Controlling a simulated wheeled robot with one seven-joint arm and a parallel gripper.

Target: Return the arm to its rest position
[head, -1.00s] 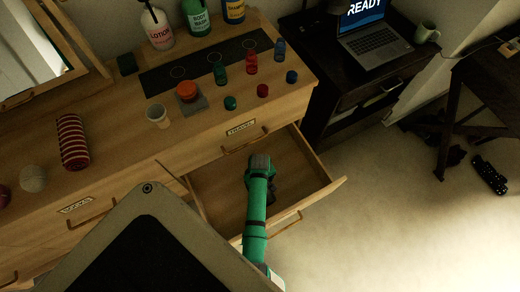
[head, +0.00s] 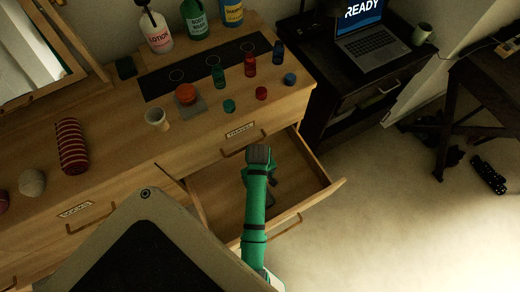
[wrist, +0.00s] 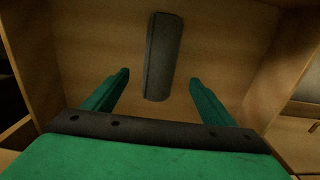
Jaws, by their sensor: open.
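My arm with its green links reaches over the open drawer (head: 225,205) of the wooden dresser in the head view. My gripper (wrist: 160,85) shows in the wrist view with its two green fingers spread wide apart, open and empty. A dark grey elongated object (wrist: 163,55) lies on the drawer floor beyond and between the fingertips, apart from them. In the head view my arm hides most of that spot, and the gripper's fingers cannot be made out clearly.
A dark side table with a laptop (head: 372,45) stands at the right. The floor (head: 400,220) right of the drawer is clear.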

